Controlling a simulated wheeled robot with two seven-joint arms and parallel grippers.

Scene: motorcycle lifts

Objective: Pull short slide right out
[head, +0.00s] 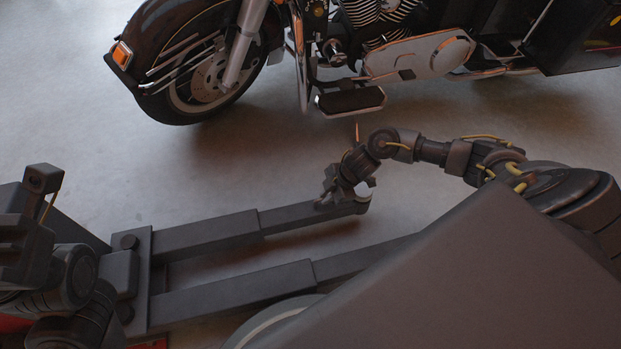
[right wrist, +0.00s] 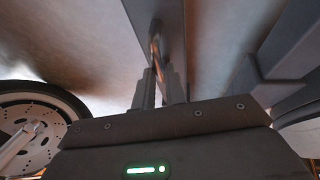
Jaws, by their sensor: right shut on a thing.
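My right gripper (head: 334,198) is at the right, outer end of this slide. The grip contact is partly hidden by the wrist in the head view. Parts of my left arm show at the lower left, but its gripper cannot be made out.
A second, parallel lift arm (head: 235,290) with its own slide (head: 360,258) lies nearer me, partly hidden by my body. Both arms join a bracket (head: 142,275) at the left. A black motorcycle (head: 375,30) stands behind. Bare floor (head: 230,155) lies between.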

